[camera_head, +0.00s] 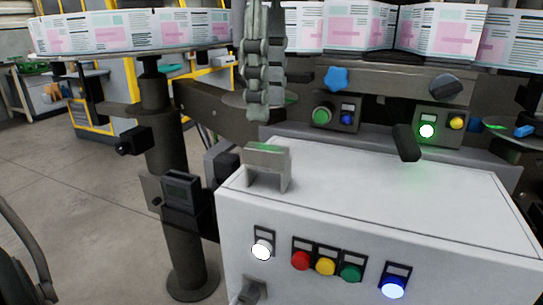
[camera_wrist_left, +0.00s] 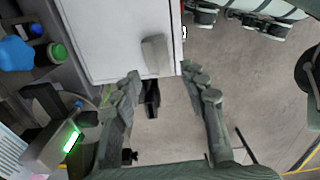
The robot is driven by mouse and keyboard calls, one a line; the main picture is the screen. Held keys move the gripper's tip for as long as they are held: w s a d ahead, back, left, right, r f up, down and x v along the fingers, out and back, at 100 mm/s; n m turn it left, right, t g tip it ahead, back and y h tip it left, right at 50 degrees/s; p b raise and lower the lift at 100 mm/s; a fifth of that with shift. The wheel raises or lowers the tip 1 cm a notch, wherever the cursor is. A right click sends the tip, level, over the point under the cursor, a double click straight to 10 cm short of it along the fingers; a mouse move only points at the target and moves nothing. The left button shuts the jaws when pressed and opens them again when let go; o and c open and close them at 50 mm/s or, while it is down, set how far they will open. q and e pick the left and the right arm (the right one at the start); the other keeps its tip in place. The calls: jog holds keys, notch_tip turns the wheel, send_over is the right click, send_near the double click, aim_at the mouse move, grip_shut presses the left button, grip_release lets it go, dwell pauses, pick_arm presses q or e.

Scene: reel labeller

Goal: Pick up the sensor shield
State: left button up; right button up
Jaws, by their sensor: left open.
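The sensor shield looks to be the small grey bent-metal bracket (camera_head: 266,158) standing on the left corner of the white cabinet top (camera_head: 390,190). It also shows in the left wrist view (camera_wrist_left: 155,55), near the edge of the white top (camera_wrist_left: 115,30). My left gripper (camera_head: 258,108) hangs fingers down above and behind the bracket in the head view, apart from it. In the left wrist view its two fingers (camera_wrist_left: 165,88) are spread with nothing between them, and the bracket lies just beyond the tips. My right gripper is not in view.
Behind the cabinet are control boxes with a green button (camera_head: 322,115), a blue star knob (camera_head: 337,78) and a black lever (camera_head: 405,142). A dark post (camera_head: 165,150) stands left. Printed label rolls (camera_head: 130,30) sit above. Most of the white top is clear.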

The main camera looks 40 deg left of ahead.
aim_at(266, 147)
pick_arm(q)
jog(key=f, duration=0.6)
jog(key=shift+s+f, duration=0.25)
jog(key=shift+c, duration=0.2)
grip_shut()
